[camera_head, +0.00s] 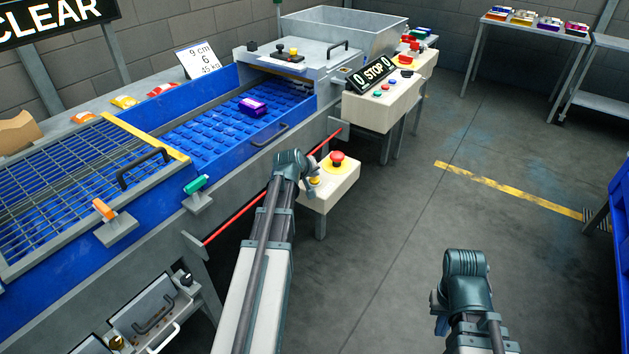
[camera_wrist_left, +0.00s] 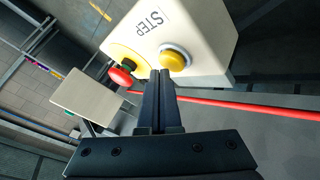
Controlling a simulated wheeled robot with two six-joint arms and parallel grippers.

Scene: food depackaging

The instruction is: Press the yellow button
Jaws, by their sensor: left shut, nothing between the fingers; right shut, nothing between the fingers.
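The yellow button (camera_wrist_left: 175,57) is round, in a pale ring, on a white box (camera_wrist_left: 210,40) beside a "STEP" label. In the head view the yellow button (camera_head: 315,181) shows partly behind my left gripper (camera_head: 312,189). In the left wrist view my left gripper (camera_wrist_left: 161,73) is shut and empty, its tips at the button's lower edge in the picture. I cannot tell whether they touch it. My right gripper (camera_head: 440,322) is shut and empty, low over the floor at the right.
A red stop button (camera_head: 337,158) on a yellow plate sits on the same box. A red cord (camera_head: 240,218) runs along the conveyor's side by my left arm. A purple packet (camera_head: 253,106) lies on the blue belt (camera_head: 205,130).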

